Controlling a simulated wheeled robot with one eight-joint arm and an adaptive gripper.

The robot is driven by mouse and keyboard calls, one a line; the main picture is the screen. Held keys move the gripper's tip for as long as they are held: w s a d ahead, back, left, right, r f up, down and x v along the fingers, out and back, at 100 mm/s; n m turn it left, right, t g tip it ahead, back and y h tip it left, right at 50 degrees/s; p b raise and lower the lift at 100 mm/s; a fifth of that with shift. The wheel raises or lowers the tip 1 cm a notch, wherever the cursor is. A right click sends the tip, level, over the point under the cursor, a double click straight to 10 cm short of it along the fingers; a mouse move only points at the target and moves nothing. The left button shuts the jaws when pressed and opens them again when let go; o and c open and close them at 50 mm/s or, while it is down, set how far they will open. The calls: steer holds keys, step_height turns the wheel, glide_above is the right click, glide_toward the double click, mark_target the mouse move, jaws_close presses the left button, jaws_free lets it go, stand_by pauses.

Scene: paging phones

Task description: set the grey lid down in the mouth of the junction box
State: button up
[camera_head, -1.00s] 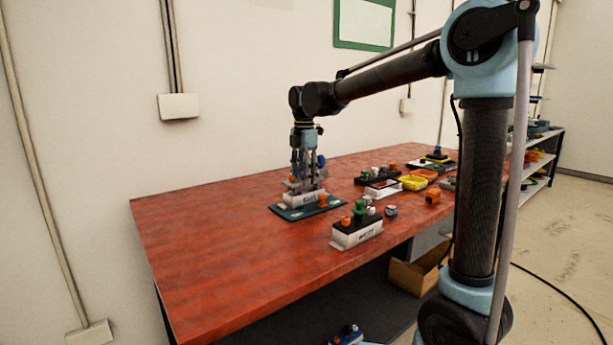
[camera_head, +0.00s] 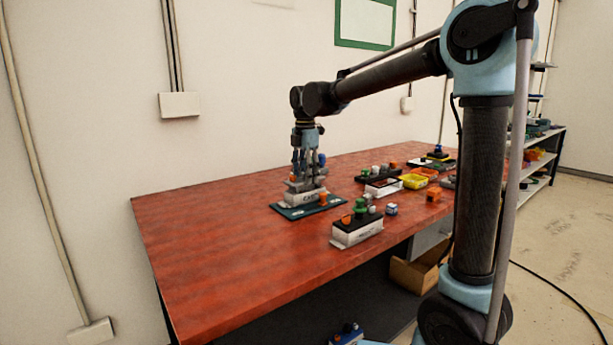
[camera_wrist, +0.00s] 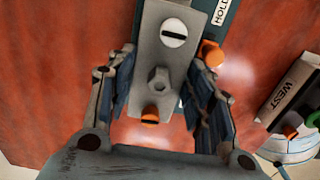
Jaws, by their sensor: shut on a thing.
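My gripper (camera_head: 306,180) points straight down at the far side of the red table, shut on the grey lid (camera_wrist: 157,58). In the wrist view its fingers (camera_wrist: 160,88) flank the lid around its grey hex nut. The lid also carries a white slotted knob and an orange screw. In the head view the lid (camera_head: 296,186) is at the top of the white junction box (camera_head: 311,198), which stands on a dark green mat (camera_head: 290,213). The lid hides the box mouth, so I cannot tell whether it is seated or just above.
A white box marked WEST (camera_head: 358,234) with a black top stands front right, beside a small blue part (camera_head: 391,210). An orange block (camera_head: 433,195), a yellow bin (camera_head: 413,182) and other boxes lie further right. An orange knob (camera_wrist: 211,53) is close beside the lid. The table's left is clear.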

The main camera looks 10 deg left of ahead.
steer(key=shift+f, duration=1.2)
stand_by(0.9)
steer(key=o, duration=1.2)
steer(key=shift+o, duration=0.5)
steer(key=shift+o, duration=1.1)
steer(key=shift+r, duration=3.2)
